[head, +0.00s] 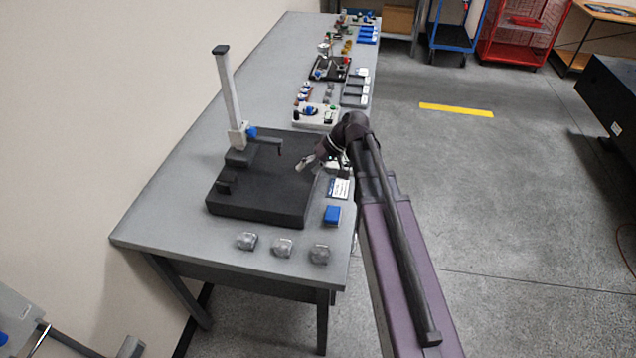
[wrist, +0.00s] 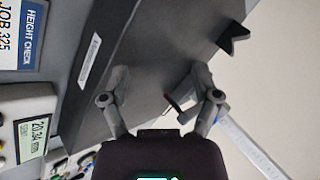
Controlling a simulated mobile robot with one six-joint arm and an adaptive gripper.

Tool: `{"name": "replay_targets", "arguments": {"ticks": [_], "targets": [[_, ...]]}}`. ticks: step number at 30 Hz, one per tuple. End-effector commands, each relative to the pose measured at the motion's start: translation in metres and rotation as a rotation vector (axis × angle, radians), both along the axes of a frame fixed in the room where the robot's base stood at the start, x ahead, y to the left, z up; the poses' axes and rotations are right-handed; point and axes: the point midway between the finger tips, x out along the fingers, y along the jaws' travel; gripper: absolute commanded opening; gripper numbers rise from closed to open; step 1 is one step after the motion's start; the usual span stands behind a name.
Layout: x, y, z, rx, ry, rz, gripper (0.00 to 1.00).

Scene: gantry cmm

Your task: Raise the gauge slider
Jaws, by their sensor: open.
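The height gauge stands on a black surface plate (head: 262,200), with a pale upright column (head: 228,90). Its slider (head: 237,136) sits low on the column, just above the dark gauge base (head: 240,157). A blue knob (head: 251,132) and a dark arm (head: 268,140) are on the slider's right side. My gripper (head: 303,164) is over the right part of the plate, right of the slider and apart from it. In the wrist view my gripper (wrist: 160,78) has its fingers spread with nothing held.
A dark block (head: 227,184) stands on the plate's left. A height check card (wrist: 18,35) and a digital readout (wrist: 30,137) lie beside the plate. A blue block (head: 332,214) and several clear grey pieces (head: 282,247) are near the table's front. Trays of small parts crowd the far right.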

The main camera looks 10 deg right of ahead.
Motion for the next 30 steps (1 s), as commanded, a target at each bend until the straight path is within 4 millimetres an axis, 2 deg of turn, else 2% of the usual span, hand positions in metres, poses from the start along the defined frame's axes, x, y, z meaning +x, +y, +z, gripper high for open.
{"name": "replay_targets", "arguments": {"ticks": [3,12,30], "targets": [[-0.017,-0.004,-0.007,-0.066,0.026,-0.024,0.79],[-0.039,-0.016,-0.019,-0.188,0.07,-0.077,0.79],[-0.041,-0.018,-0.021,-0.21,0.077,-0.087,0.79]]}}
